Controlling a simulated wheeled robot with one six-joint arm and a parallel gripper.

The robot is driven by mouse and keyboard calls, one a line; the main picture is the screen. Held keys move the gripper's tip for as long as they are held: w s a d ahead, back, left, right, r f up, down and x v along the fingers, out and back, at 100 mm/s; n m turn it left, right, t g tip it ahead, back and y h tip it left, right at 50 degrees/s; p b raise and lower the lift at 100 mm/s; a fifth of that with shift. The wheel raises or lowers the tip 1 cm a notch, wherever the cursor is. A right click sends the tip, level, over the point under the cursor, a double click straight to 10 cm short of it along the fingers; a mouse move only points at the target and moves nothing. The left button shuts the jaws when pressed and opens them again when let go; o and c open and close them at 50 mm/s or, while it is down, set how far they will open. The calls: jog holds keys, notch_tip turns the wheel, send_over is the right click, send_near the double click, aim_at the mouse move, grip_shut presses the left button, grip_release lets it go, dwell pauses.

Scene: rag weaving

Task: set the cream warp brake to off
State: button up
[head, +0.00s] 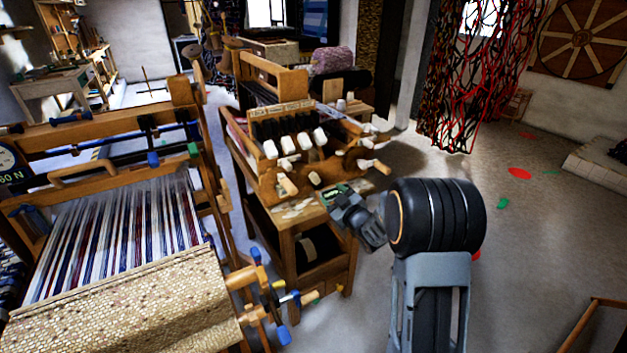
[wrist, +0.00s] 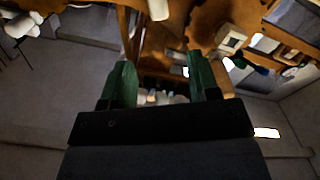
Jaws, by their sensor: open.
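A small wooden table loom (head: 290,140) stands on a wooden stand in the middle of the head view, with several white-tipped levers at its front. I cannot tell for certain which part is the cream warp brake; a cream square piece (wrist: 232,40) on round woodwork shows at the upper right of the wrist view. Its setting cannot be read. My gripper (head: 337,194) is close to the front right of this loom, and its green fingers (wrist: 160,78) are apart with nothing gripped between them. Woodwork lies beyond the fingertips.
A large floor loom (head: 120,210) with striped warp and woven cloth fills the left. Its coloured knobs and handles (head: 272,295) jut out near the small loom's stand (head: 300,240). The floor (head: 545,235) on the right is mostly open, with scattered red and green scraps.

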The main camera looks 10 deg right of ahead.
aim_at(314, 177)
jog(key=x, duration=1.2)
jog(key=shift+w, duration=0.15)
grip_shut()
